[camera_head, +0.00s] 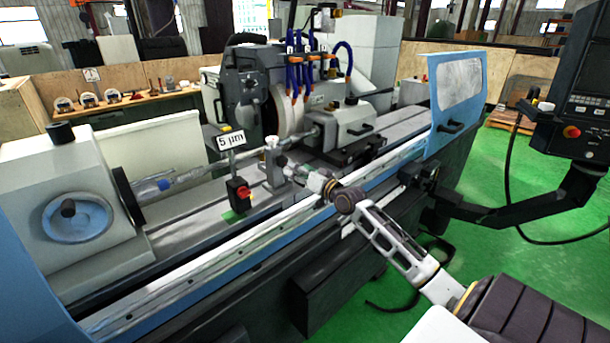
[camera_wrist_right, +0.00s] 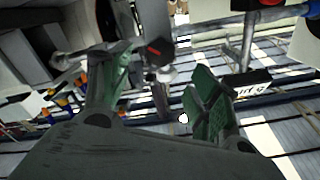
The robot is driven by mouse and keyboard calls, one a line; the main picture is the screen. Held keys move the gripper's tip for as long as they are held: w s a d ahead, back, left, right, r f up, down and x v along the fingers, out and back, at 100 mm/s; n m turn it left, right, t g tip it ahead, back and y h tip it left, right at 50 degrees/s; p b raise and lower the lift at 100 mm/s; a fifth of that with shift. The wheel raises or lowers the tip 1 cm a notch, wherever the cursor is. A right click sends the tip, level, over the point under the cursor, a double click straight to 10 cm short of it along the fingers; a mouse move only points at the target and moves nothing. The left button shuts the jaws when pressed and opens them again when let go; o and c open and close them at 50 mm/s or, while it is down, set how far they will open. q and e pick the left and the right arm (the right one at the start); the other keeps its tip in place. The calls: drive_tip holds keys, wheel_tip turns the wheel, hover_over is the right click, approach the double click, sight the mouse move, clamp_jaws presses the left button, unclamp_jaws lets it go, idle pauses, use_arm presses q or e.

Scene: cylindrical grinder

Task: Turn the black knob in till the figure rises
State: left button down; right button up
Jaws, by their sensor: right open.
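The figure, a white sign reading "5 µm" (camera_head: 230,140), stands over the machine bed; part of it shows upside down in the right wrist view (camera_wrist_right: 250,89). A small black knob (camera_head: 281,160) sits on the side of the silver post (camera_head: 272,172) on the bed. In the right wrist view a dark knob with a red mark (camera_wrist_right: 158,48) lies beyond the fingertips, toward the gap between them. My right gripper (camera_head: 294,170) is open, close to the knob; contact cannot be told. Its green-padded fingers (camera_wrist_right: 158,88) stand apart with nothing between the pads. My left gripper is not in view.
The grinding wheel with blue hoses (camera_head: 283,108) is behind. A blue door (camera_head: 456,100) and control panel (camera_head: 577,105) are at right.

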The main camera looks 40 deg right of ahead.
drive_tip(key=shift+s+d, duration=0.1)
drive_tip(key=shift+s, duration=1.25)
drive_tip(key=shift+s+f, duration=0.1)
idle(1.5)
drive_tip(key=shift+s+f+p, duration=0.3)
drive_tip(key=shift+f+p, duration=0.05)
drive_tip(key=shift+f, duration=0.2)
drive_tip(key=shift+s+f+n+g+p, duration=0.3)
drive_tip(key=shift+s+f+g+p, duration=0.1)
drive_tip(key=shift+s+f, duration=0.1)
drive_tip(key=n, duration=0.1)
drive_tip(key=r+n, duration=0.1)
drive_tip(key=n, duration=0.3)
drive_tip(key=shift+r+t, duration=0.3)
drive_tip(key=n, duration=0.3)
drive_tip(key=shift+r, duration=0.2)
drive_tip(key=shift+w, duration=0.2)
